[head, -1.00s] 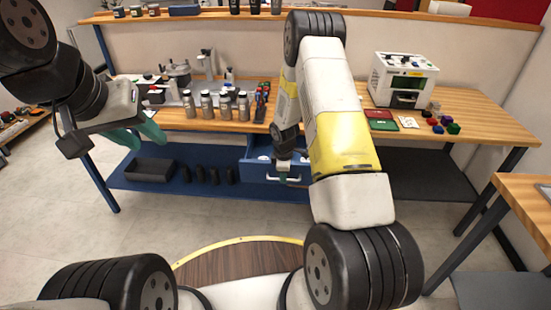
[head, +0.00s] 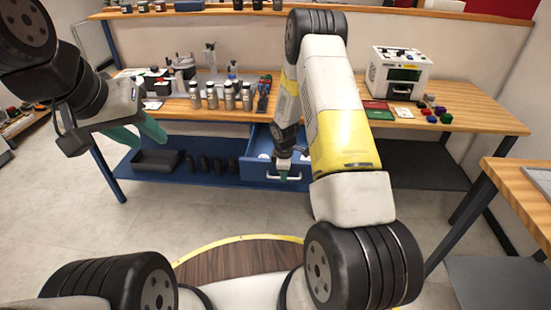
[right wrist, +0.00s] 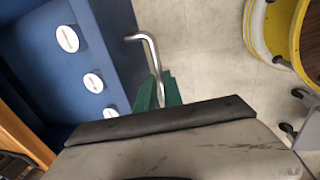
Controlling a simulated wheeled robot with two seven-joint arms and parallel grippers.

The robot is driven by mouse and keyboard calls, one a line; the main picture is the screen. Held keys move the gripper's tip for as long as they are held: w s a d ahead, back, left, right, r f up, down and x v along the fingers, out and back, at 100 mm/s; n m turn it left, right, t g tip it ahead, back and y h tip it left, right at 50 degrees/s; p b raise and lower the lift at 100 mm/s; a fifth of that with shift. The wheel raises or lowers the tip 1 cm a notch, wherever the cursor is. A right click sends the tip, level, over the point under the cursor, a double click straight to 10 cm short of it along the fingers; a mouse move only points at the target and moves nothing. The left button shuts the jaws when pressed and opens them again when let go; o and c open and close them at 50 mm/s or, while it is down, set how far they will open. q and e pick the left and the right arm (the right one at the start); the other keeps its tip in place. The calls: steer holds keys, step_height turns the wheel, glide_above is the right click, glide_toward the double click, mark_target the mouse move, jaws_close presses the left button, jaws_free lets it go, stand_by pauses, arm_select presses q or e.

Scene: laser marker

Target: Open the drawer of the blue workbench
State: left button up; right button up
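The blue workbench's wooden top (head: 195,116) stands ahead. Its blue drawer (head: 254,168) is pulled out under the top, with white round items inside; it also shows in the right wrist view (right wrist: 112,62). The metal bar handle (head: 272,177) is on the drawer's front. My right gripper (head: 284,170) is at this handle. In the right wrist view its green fingers (right wrist: 159,92) are closed around the handle (right wrist: 151,51). My left gripper (head: 140,134) is in the air at the left, away from the drawer, with its green fingers apart and nothing seen between them.
Several bottles (head: 229,96) stand on the top above the drawer. A white machine (head: 398,75) and small coloured pieces stand at the right. A dark bin (head: 157,160) sits on the lower shelf. Another table (head: 520,195) is near at right. Floor before the bench is clear.

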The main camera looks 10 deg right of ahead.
steer(key=shift+o, duration=0.6)
step_height(320, 180, up, 8)
steer(key=s, duration=0.1)
steer(key=shift+s+a+f, duration=0.15)
steer(key=shift+a, duration=0.05)
